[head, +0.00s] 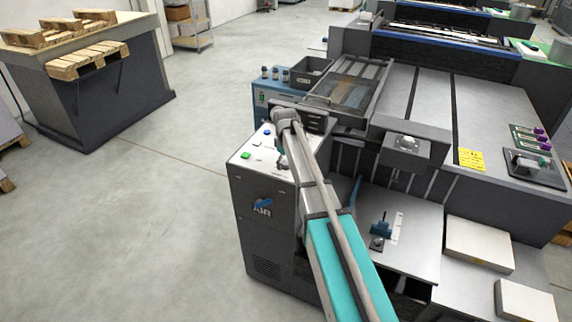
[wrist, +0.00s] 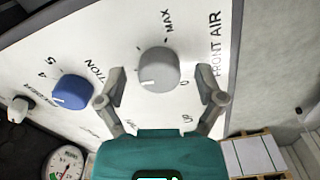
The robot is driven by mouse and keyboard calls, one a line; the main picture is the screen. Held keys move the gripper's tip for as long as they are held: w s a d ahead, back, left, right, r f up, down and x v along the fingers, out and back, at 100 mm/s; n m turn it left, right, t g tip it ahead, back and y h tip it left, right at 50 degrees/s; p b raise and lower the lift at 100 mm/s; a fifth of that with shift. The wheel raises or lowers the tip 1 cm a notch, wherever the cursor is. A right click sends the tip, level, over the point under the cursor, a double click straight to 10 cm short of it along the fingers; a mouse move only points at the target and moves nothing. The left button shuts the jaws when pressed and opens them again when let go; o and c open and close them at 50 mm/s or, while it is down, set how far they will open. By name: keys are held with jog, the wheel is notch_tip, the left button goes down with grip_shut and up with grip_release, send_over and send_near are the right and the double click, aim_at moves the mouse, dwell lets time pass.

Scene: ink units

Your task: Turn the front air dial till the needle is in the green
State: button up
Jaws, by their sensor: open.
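The front air dial (wrist: 158,71) is a round light-grey knob on a white panel in the wrist view, with a scale up to MAX and the words FRONT AIR beside it. Its white mark points to the lower left. My gripper (wrist: 160,76) is open, with one finger on each side of the dial; I cannot tell whether they touch it. A gauge (wrist: 66,162) with a white face, red and green marks shows at the lower left, cut off by the frame; its needle is too small to read surely. In the head view my arm hides the dial.
The cabinet (head: 264,208) marked AIR stands beside the press. A dark table with pallets (head: 88,60) is at the far left. The floor between is clear.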

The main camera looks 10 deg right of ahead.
jog(key=c, duration=1.1)
jog(key=shift+c, duration=0.2)
jog(key=shift+m, duration=0.4)
jog(key=o, duration=1.1)
jog(key=shift+o, duration=0.2)
jog(key=shift+n, duration=0.4)
